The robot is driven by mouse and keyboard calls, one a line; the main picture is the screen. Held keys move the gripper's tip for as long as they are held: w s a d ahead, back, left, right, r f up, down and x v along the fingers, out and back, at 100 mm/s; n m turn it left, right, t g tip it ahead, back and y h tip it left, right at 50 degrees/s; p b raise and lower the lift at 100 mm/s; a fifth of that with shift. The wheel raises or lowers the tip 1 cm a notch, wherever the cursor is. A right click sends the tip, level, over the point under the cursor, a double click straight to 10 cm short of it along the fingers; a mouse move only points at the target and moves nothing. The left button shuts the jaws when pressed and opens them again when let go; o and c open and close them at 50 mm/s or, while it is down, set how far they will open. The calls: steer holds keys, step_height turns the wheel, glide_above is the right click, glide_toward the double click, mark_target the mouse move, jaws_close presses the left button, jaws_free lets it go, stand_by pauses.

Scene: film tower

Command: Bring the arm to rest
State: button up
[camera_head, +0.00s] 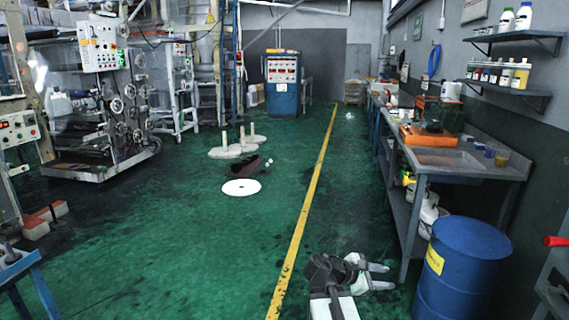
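My arm reaches in from the bottom edge, right of centre, with dark links and a white part. My gripper (390,276) points right, low in the picture, in front of the green floor near the blue drum. Its two grey fingers are spread with a gap between them. Nothing shows between the fingers. The rest of my arm is cut off by the bottom edge.
A blue drum (463,268) stands just right of my gripper. A grey workbench (415,165) runs along the right wall. A yellow line (310,200) crosses the open green floor. A white disc (241,187) lies farther off. Machines (100,110) stand at left.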

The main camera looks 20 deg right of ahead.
steer(key=w+a+f+m+y, duration=0.1)
steer(key=a+f+m+y, duration=0.35)
steer(key=a, duration=0.75)
steer(key=w+a+f+m+y, duration=0.1)
steer(key=a+f+m+y, duration=0.3)
steer(key=a, duration=0.8)
steer(key=w+a+f+m+y, duration=0.1)
steer(key=a+f+m+y, duration=0.35)
steer(key=a, duration=0.75)
step_height(320, 180, up, 18)
steer(key=p, duration=1.9)
steer(key=shift+n+t, duration=0.3)
steer(key=shift+f, duration=0.1)
steer(key=shift+s, duration=0.1)
